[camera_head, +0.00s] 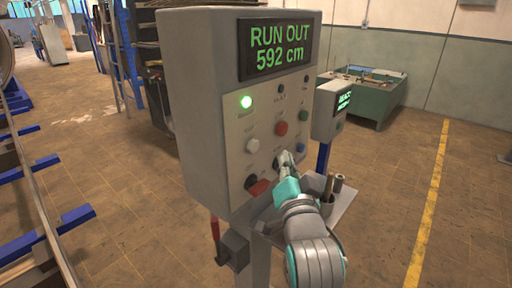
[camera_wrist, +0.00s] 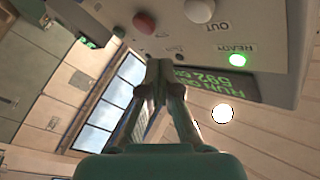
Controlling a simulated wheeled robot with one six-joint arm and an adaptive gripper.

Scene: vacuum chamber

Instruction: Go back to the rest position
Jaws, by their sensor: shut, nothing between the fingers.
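My gripper (camera_head: 283,160) is shut and empty, with its fingertips close to the lower part of the control panel front. I cannot tell whether they touch it. In the wrist view my gripper (camera_wrist: 158,66) shows its two fingers together, pointing toward the panel's edge. The grey control box (camera_head: 178,95) has a display (camera_head: 279,47) reading "RUN OUT 592 cm". A green lamp (camera_head: 246,102) is lit; it also shows in the wrist view (camera_wrist: 239,60), labelled READY. A white button (camera_head: 252,146) and a red button (camera_head: 281,128) are on the panel.
A small shelf (camera_head: 338,208) with cylindrical items juts out below the panel, close to my arm. A second small console (camera_head: 328,112) stands behind to the right. A green bin (camera_head: 375,100) is farther back.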

